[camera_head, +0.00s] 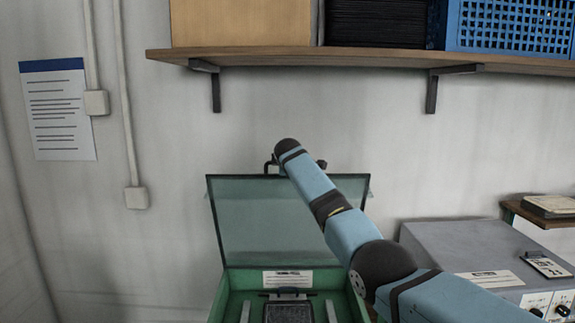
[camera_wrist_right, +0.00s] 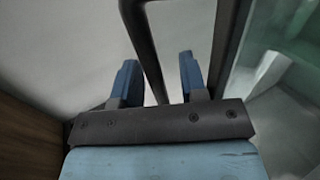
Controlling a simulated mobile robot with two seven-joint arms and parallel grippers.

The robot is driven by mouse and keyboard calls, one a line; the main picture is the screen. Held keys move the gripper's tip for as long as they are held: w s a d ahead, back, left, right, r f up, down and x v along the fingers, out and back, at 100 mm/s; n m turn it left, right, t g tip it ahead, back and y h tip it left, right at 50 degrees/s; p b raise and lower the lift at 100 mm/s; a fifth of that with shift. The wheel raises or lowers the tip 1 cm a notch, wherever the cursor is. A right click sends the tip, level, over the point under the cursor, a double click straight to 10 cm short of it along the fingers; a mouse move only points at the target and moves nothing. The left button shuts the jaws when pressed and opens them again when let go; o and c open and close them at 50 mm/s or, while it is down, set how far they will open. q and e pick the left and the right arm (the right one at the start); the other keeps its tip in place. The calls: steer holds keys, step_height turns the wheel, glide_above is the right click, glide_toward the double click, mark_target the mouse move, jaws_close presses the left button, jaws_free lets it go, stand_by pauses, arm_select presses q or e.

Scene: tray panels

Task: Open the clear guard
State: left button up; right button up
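The clear guard (camera_head: 268,222) is a greenish see-through panel with a dark frame. It stands raised, close to upright, at the back of a green tray box (camera_head: 230,290). A dark handle (camera_head: 268,166) shows at its top edge, partly hidden by my right arm. In the right wrist view my right gripper (camera_wrist_right: 158,62) has its blue fingers apart, with the dark handle bar (camera_wrist_right: 148,45) passing between them. A gap shows between the bar and the right-hand finger. The guard's glassy panel (camera_wrist_right: 250,55) is at the right there. My left gripper is in neither view.
A grey machine (camera_head: 455,245) with dials stands right of the box. A wooden shelf (camera_head: 330,55) with a blue crate (camera_head: 510,25) runs along the wall above. Inside the box sits a dark block (camera_head: 288,313).

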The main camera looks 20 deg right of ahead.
steer(key=shift+s+r, duration=0.1)
steer(key=b+v, duration=0.4)
steer(key=v, duration=0.9)
steer(key=shift+s+b, duration=0.25)
steer(key=shift+b, duration=0.05)
steer(key=shift+a, duration=0.1)
